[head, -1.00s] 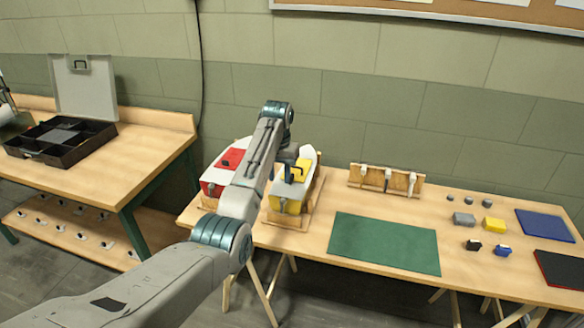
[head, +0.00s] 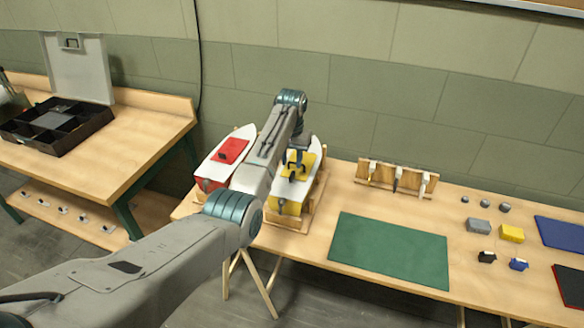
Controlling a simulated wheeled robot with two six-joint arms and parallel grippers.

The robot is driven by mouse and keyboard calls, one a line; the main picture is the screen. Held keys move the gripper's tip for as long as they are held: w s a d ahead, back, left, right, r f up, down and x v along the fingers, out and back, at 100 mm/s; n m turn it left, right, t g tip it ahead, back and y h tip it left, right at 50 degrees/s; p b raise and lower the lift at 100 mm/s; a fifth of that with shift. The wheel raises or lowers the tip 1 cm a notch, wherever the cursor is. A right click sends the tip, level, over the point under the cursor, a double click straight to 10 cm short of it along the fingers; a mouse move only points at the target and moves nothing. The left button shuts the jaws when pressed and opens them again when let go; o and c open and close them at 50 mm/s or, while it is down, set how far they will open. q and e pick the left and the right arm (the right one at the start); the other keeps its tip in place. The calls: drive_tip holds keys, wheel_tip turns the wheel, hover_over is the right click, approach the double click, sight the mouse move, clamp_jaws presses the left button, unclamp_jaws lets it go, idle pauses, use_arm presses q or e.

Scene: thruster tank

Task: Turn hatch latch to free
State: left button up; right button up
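A model boat with a yellow hatch (head: 309,162) sits in a wooden cradle on the right-hand table. A second boat with a red hatch (head: 231,150) stands beside it on the left. My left arm reaches in from the lower left, across the gap between the boats. My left gripper (head: 296,168) points down over the yellow hatch, at its dark latch area. The fingers are small and dark there, so their opening and any contact with the latch cannot be made out. The arm hides part of both boats. My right gripper is not in view.
A green mat (head: 390,250) lies flat to the right of the boats. Behind it stands a wooden rack (head: 385,178) with hanging tools. Several small blocks and blue and red-black pads are farther right. An open black case (head: 57,126) is on the left table.

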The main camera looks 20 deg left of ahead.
sight(292, 175)
use_arm(q)
drive_tip(key=f, duration=0.4)
drive_tip(key=shift+w+f+p, duration=0.25)
drive_tip(key=shift+f+p, duration=0.05)
drive_tip(key=shift+p, duration=0.1)
drive_tip(key=shift+f, duration=0.55)
drive_tip(key=shift+s, duration=0.1)
drive_tip(key=shift+c, duration=1.3)
drive_tip(key=c, duration=0.3)
clamp_jaws()
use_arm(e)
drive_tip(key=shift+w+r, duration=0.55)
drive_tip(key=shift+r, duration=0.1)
